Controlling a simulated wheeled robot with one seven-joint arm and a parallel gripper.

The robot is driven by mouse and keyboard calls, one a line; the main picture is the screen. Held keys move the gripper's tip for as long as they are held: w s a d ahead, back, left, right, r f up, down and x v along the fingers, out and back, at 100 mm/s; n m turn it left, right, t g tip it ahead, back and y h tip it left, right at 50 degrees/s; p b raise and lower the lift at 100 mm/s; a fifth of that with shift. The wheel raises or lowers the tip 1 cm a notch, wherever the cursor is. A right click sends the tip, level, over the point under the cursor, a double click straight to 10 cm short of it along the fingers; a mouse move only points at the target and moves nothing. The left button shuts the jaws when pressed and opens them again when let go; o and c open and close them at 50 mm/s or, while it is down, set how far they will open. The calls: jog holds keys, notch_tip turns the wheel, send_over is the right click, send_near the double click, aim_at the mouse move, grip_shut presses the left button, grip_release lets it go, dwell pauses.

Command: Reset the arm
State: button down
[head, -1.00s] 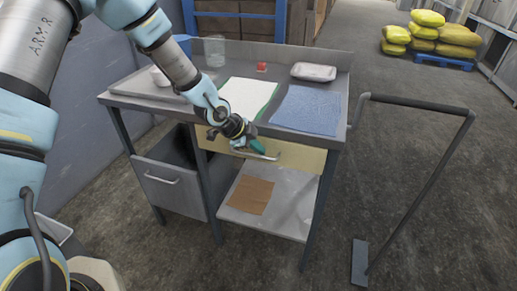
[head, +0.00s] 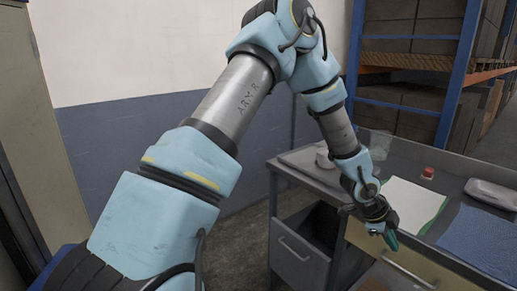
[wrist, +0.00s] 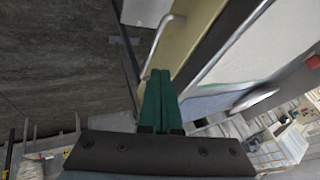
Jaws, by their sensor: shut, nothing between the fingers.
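My gripper (head: 391,241) is at the front edge of the workbench (head: 440,160), by the yellowish drawer front. Its green fingers are together and hold nothing; they also show closed in the wrist view (wrist: 158,98). The wrist view shows the drawer front (wrist: 184,40) with its handle close beside the fingers. My arm reaches from the left across the head view, bent at the elbow.
A grey drawer (head: 298,262) below left stands pulled out. Blue shelving (head: 455,75) stands behind.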

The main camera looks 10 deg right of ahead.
jog(key=w+a+r+n+t+y, duration=0.15)
jog(key=w+a+n, duration=0.25)
jog(key=a, duration=0.5)
jog(key=w+a+r+n+t+y, duration=0.1)
jog(key=w+a+r+n, duration=0.25)
jog(key=a, duration=0.45)
jog(key=w+a+r+n+t+y, duration=0.15)
jog(key=w+a+n, duration=0.3)
jog(key=a, duration=0.45)
jog(key=s+a+r+n+y, duration=0.1)
jog(key=s+a+r+n, duration=0.1)
jog(key=a, duration=0.5)
jog(key=s+a+r+n+g, duration=0.1)
jog(key=s+a+r+n, duration=0.1)
jog(key=a+n, duration=0.5)
jog(key=s+a+r+n+g+y, duration=0.1)
jog(key=s+a+r+n, duration=0.2)
jog(key=a, duration=0.4)
jog(key=shift+s+n+y, duration=0.3)
jog(key=shift+s+n, duration=0.5)
jog(key=shift+n, duration=0.3)
